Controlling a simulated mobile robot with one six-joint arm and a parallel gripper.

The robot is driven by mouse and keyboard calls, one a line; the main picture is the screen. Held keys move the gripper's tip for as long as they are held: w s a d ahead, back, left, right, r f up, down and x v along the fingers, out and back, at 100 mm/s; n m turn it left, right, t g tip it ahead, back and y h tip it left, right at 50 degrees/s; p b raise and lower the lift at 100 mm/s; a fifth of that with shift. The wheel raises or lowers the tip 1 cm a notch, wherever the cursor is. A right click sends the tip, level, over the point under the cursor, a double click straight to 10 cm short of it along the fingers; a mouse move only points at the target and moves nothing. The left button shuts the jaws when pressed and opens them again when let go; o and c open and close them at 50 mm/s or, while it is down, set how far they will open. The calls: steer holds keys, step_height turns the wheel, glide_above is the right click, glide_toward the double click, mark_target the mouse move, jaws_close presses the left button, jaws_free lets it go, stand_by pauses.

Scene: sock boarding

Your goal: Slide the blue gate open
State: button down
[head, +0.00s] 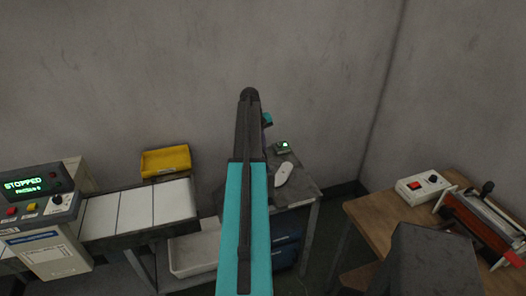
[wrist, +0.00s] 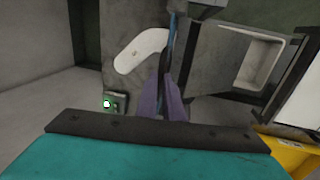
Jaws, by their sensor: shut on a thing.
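In the wrist view, my gripper (wrist: 164,103) has its two purple-grey fingers close together. They are shut on a thin blue piece (wrist: 171,45) seen nearly edge-on, which extends past the fingertips. I cannot tell from this angle whether this piece is the blue gate. In the head view, my teal and dark arm hides most of the gripper and whatever it holds. No other thing shows clearly as a blue gate.
A grey table carries a white sock-shaped board (head: 283,175) and a small green-lit device (head: 283,145). Blue drawers (head: 287,248) are below. A conveyor (head: 137,208), white bin (head: 190,254) and yellow tray (head: 166,161) are left. A wooden table (head: 375,221) stands right.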

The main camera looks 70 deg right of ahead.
steer(key=shift+w+r, duration=0.1)
steer(key=shift+r, duration=0.2)
steer(key=c, duration=1.9)
jaws_free()
steer(key=shift+r, duration=0.1)
step_height(320, 180, up, 13)
steer(key=w+a+b, duration=0.1)
steer(key=w+b, duration=0.1)
steer(key=b, duration=0.2)
steer(key=shift+a+r+b, duration=0.15)
steer(key=shift+a+b, duration=0.2)
